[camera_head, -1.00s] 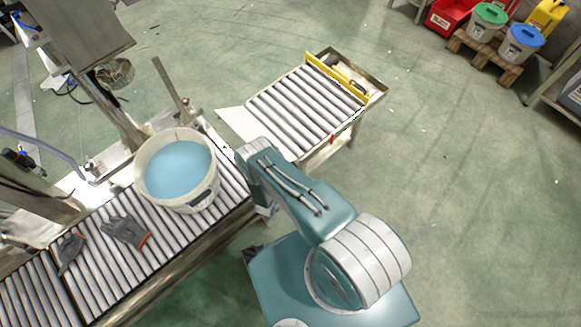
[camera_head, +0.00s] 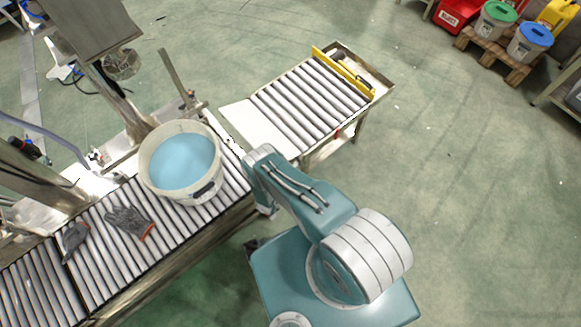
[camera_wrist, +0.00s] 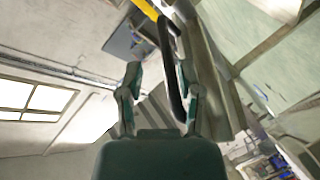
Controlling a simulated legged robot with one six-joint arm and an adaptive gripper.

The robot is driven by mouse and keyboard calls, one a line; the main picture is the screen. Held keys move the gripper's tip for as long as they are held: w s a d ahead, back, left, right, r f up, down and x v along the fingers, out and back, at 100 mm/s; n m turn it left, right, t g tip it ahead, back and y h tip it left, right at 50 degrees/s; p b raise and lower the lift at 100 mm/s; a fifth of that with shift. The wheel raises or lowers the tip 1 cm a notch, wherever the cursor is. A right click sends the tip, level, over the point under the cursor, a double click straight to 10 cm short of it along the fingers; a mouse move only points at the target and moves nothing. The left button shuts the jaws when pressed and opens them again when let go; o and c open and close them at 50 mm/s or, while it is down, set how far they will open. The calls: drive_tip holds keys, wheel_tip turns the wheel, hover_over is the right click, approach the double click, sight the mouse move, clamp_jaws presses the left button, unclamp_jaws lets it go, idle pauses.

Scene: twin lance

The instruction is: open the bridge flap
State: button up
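A pale flat plate (camera_head: 256,124), which looks like the bridge flap, sits at the near end of the right roller conveyor (camera_head: 312,98), facing the left roller conveyor (camera_head: 105,262). I cannot tell its exact tilt. My arm reaches up beside its near corner; my gripper is hidden in the head view. In the wrist view my gripper (camera_wrist: 160,82) has its two fingers apart. A dark curved bar (camera_wrist: 168,62), perhaps a handle, runs between them, closer to the right finger. I see a gap between the left finger and the bar.
A white bucket of blue liquid (camera_head: 181,162) stands on the left conveyor, with grey gloves (camera_head: 128,221) beside it. A yellow bar (camera_head: 343,74) crosses the right conveyor's far end. Buckets on a pallet (camera_head: 490,55) stand at the back right. The right floor is clear.

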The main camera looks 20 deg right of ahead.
drive_tip(key=shift+w, duration=0.1)
drive_tip(key=v, duration=1.2)
drive_tip(key=shift+a, duration=0.15)
